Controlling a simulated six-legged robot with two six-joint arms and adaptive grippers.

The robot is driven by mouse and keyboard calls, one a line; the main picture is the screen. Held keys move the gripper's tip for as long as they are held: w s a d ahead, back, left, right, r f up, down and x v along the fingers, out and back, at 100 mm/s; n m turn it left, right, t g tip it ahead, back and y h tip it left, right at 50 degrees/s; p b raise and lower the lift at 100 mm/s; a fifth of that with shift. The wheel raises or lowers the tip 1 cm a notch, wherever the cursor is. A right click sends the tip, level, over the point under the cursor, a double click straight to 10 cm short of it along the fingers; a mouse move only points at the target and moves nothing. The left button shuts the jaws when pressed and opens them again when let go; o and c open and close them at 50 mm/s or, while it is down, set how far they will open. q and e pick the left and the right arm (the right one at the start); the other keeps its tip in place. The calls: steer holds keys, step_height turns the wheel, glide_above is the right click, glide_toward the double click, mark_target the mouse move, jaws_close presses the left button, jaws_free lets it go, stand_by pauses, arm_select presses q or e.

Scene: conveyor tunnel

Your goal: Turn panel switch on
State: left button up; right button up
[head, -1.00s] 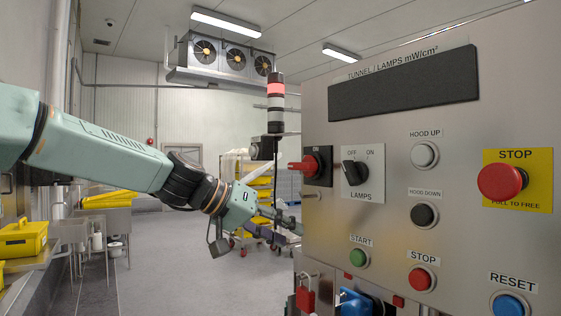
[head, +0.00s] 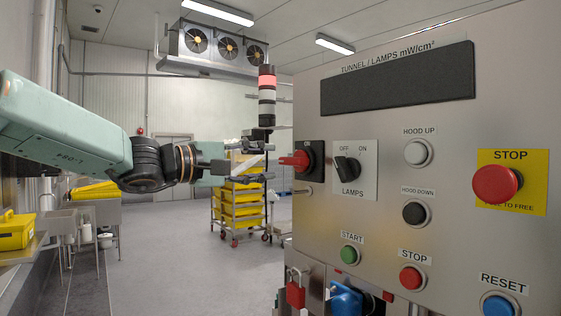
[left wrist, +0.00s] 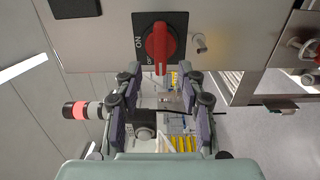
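The panel switch is a red rotary knob (head: 297,160) on a black plate marked ON, at the left edge of the steel control panel (head: 388,140). In the left wrist view the red knob (left wrist: 159,46) is at the top middle, with ON at its left. Its handle runs almost up and down in that picture. My left gripper (head: 268,162) is open and empty, its fingers pointing at the knob with a small gap left. In the left wrist view my gripper (left wrist: 161,82) has its fingers apart, just below the knob. My right gripper is not in view.
Right of the knob is a black LAMPS selector (head: 347,169). Other buttons include a green START (head: 349,254) and a red STOP mushroom (head: 497,183). A metal peg (left wrist: 198,43) stands beside the switch plate.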

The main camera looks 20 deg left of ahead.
mark_target(287, 161)
arm_select(q)
steer(key=x, duration=0.5)
steer(key=shift+s+d+p, duration=0.15)
steer(key=shift+d+p, duration=0.15)
steer(key=shift+d, duration=0.05)
steer(key=shift+w+d, duration=0.1)
steer(key=shift+w, duration=0.2)
steer(key=shift+w, duration=0.1)
steer(key=shift+d, duration=0.15)
steer(key=shift+c, duration=1)
jaws_close()
